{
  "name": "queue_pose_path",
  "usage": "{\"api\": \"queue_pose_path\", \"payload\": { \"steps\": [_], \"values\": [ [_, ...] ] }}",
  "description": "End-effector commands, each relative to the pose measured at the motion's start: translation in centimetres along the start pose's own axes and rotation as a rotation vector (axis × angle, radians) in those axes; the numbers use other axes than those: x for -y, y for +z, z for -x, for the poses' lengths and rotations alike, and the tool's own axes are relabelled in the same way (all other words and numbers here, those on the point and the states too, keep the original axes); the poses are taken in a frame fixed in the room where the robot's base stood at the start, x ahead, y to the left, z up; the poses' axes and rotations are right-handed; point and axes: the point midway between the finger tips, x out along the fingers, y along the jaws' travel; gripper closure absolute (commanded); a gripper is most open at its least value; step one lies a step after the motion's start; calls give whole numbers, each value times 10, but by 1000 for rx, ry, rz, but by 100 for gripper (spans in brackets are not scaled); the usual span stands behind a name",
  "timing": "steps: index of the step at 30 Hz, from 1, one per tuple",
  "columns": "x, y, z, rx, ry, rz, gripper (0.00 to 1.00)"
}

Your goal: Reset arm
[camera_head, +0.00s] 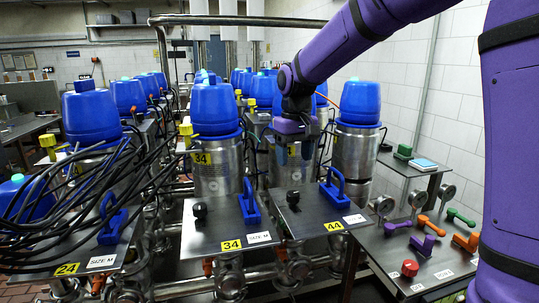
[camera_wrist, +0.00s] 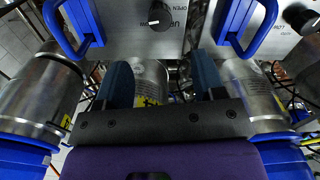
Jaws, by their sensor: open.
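My purple arm reaches in from the upper right of the head view. My gripper (camera_head: 294,152) points downward in front of a steel valve cylinder, above and behind the panel labelled 44 (camera_head: 318,215). Its two dark fingers also show in the wrist view (camera_wrist: 161,72), spread apart with nothing between them. The panel's blue handle (camera_head: 333,188) and black knob (camera_head: 292,198) are apart from the gripper in the head view. The gripper partly hides the cylinder behind it.
A panel labelled 34 (camera_head: 225,228) stands left of panel 44. Blue-capped cylinders (camera_head: 214,110) stand in rows around the gripper. Black cables (camera_head: 85,195) crowd the left. A right-hand table (camera_head: 425,262) holds several coloured valve handles. A white tiled wall (camera_head: 420,70) is behind the arm.

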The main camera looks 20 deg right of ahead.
Motion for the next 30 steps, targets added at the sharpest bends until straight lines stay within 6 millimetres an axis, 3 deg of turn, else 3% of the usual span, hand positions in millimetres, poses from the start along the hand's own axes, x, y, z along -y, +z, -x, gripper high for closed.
{"api": "queue_pose_path", "payload": {
  "steps": [4,8,18,30],
  "values": [
    [-1,6,4,-9,0,-3,37],
    [-5,29,19,-44,2,-17,37],
    [-16,130,59,-192,11,-73,37],
    [-19,247,61,-366,27,-139,37]
  ]
}}
